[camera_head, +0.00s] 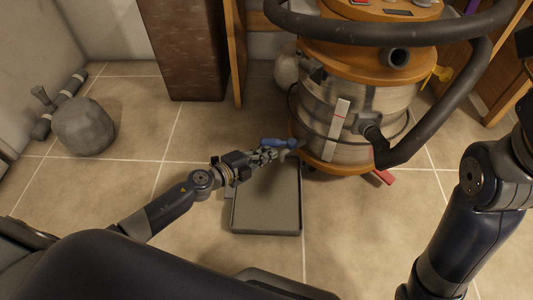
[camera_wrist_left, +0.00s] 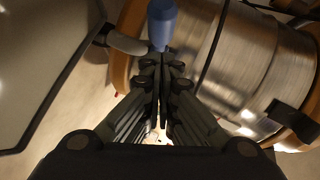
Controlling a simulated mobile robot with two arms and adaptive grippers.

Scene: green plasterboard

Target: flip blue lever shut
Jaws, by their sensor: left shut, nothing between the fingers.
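The blue lever (camera_head: 279,142) is at the lower left side of the metal vacuum drum (camera_head: 340,110). In the left wrist view the blue lever (camera_wrist_left: 162,22) stands at the top middle, just beyond my fingertips, with a grey rod beside it. My left gripper (camera_head: 284,153) is shut and empty, close to the lever; its closed fingers (camera_wrist_left: 162,60) also fill the middle of the wrist view. I cannot tell whether the fingertips touch the lever. My right arm comes in at the right, but its gripper is out of view.
A grey rectangular tray (camera_head: 265,222) lies on the tiled floor below my left gripper. A thick black hose (camera_head: 452,103) loops around the drum's right side. Floor between canister and tray is clear.

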